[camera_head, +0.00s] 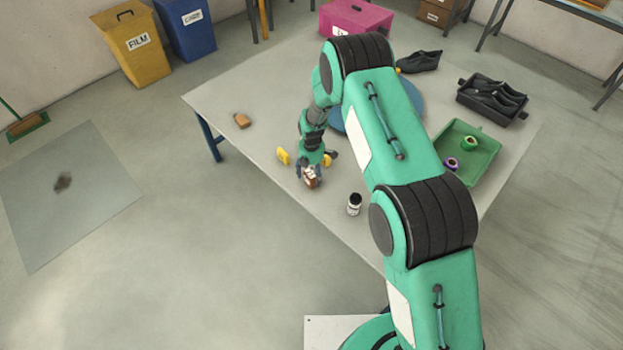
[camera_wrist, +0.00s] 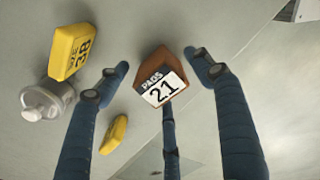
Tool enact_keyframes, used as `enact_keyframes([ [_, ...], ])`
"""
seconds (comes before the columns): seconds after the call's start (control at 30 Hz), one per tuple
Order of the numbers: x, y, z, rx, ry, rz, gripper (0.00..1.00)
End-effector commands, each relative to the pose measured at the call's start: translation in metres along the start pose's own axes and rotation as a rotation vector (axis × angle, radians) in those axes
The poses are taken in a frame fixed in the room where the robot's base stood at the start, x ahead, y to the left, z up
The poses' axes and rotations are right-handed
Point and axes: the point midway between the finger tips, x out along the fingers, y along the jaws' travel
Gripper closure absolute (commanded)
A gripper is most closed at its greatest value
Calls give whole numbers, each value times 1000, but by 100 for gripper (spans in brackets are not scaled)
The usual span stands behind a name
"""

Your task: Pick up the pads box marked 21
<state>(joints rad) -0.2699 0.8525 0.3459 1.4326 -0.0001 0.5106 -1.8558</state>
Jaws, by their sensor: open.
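The pads box (camera_wrist: 165,78) is brown with a white label reading PADS 21. In the wrist view it sits between my blue fingers, its label facing the camera. My gripper (camera_wrist: 162,82) is open around it, with a finger on the left, one on the right and one below. Gaps show between the box and the side fingers; I cannot tell whether the lower finger touches it. In the head view my gripper (camera_head: 308,168) is low over the table, and the box (camera_head: 311,182) is partly hidden by it.
A yellow box marked 38 (camera_wrist: 72,52) and a grey capped object (camera_wrist: 45,100) are left of my fingers. Another yellow piece (camera_wrist: 113,134) lies lower. A bottle (camera_head: 354,204) stands nearby on the grey table (camera_head: 225,95).

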Motion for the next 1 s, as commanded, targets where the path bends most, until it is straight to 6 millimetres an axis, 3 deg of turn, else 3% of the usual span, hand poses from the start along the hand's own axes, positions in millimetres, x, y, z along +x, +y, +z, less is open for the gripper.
enact_keyframes([
  [0.17, 0, 0, 0, 0, 0, 0, 34],
  [0.43, 0, 0, 0, 0, 0, 0, 85],
  [0.77, -2, 0, 0, 0, 0, 0, 85],
  [1.0, -18, 1, 0, 0, -1, 3, 85],
])
